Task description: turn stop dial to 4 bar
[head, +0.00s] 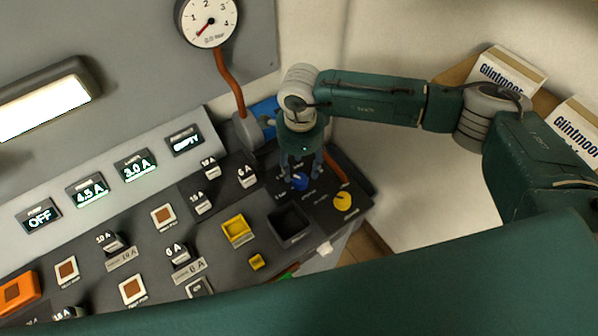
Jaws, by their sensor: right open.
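A blue dial (300,181) sits on the dark sloping panel, with small white markings around it that are too small to read surely. A yellow dial (343,201) is to its lower right. I cannot read which one is labelled as the stop dial. My right gripper (301,174) points down at the blue dial, its open fingers on either side of it; whether they touch it I cannot tell. A round gauge (209,21) at the top has a red needle at its low end and reads 0.0 bar. My left gripper is not in view.
Displays read OFF (39,216), 4.5 A (91,190), 3.0 A (134,166) and EMPTY (186,142). A brown hose (230,82) runs down from the gauge. White boxes (507,78) stand at right.

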